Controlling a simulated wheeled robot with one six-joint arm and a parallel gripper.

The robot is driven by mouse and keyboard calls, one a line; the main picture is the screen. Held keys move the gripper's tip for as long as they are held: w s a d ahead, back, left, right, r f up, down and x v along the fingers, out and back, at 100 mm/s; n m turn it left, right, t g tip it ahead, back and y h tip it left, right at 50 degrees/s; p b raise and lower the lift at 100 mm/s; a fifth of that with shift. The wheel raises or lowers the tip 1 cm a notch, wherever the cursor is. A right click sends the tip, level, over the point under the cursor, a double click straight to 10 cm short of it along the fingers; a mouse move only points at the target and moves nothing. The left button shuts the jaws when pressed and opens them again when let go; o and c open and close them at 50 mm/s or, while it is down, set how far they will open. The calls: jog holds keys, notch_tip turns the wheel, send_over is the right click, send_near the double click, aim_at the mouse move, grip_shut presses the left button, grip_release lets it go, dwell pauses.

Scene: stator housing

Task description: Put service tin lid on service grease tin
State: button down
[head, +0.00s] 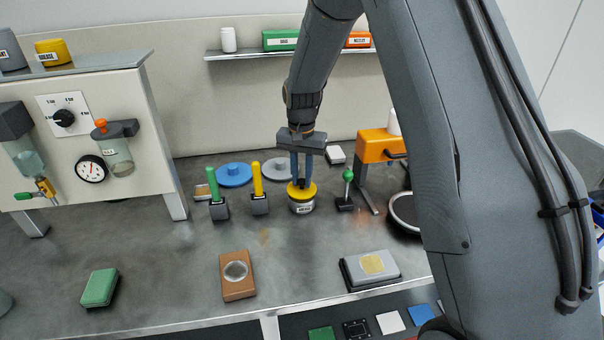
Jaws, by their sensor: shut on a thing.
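The service tin lid (311,191) is a yellow disc between the fingertips of my gripper (301,182). My gripper points straight down and is shut on it. The service grease tin (302,208) is a short, dark tin with a pale label, upright on the bench directly under the lid. The lid appears at the tin's rim and covers its mouth from this view. I cannot tell whether it is fully seated or slightly above.
A yellow-handled tool (257,181) and a green-handled one (213,186) stand in blocks to the left. A green-knobbed lever (347,188) and an orange press (376,150) stand close on the right. Blue (234,174) and grey discs lie behind.

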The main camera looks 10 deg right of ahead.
jog(key=shift+f+b, duration=0.3)
jog(key=shift+f, duration=0.55)
dwell(0.3)
dwell(0.4)
jog(key=c, duration=1.5)
grip_release()
jog(key=shift+o, duration=0.2)
jog(key=shift+r, duration=0.1)
jog(key=shift+r+b, duration=1.25)
jog(key=shift+r, duration=2.55)
